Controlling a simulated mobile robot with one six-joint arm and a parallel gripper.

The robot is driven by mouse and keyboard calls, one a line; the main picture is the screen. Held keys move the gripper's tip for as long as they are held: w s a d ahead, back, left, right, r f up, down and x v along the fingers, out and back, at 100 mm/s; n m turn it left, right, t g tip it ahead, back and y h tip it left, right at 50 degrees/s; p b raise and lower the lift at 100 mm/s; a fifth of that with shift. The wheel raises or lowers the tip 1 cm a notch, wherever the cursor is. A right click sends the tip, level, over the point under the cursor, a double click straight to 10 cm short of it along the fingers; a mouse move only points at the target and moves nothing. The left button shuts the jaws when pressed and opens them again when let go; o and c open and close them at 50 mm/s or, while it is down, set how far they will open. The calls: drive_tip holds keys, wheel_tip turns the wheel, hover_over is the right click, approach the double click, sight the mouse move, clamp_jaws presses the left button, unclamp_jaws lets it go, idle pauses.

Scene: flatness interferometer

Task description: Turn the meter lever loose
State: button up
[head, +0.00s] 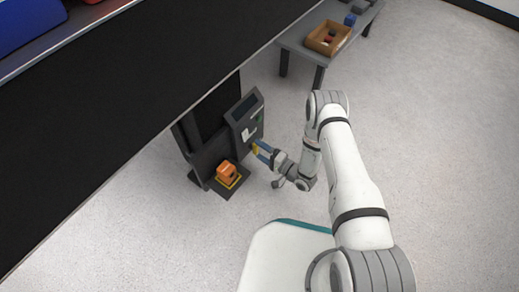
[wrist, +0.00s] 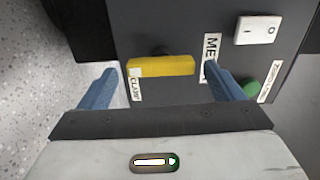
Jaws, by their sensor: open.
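The yellow lever (wrist: 160,66) is a flat bar lying across the dark front panel of the device, on a dark pivot. A partly readable label starting "ME" (wrist: 211,57) is by its right end, and another small label (wrist: 137,88) is under its left end. My gripper (wrist: 160,75) is open, with one blue finger beyond each end of the lever. I cannot tell whether either finger touches it. In the head view, my gripper (head: 262,152) is at the device (head: 244,118), and a bit of yellow shows by its fingers.
A white rocker switch (wrist: 257,30) sits above right of the lever, and a green button (wrist: 250,88) is close by my right finger. An orange block (head: 227,172) stands on the device's low platform. A table with an open box (head: 327,38) is farther back.

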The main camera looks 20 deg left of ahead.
drive_tip(key=p+v, duration=0.2)
drive_tip(key=v, duration=0.5)
idle(0.3)
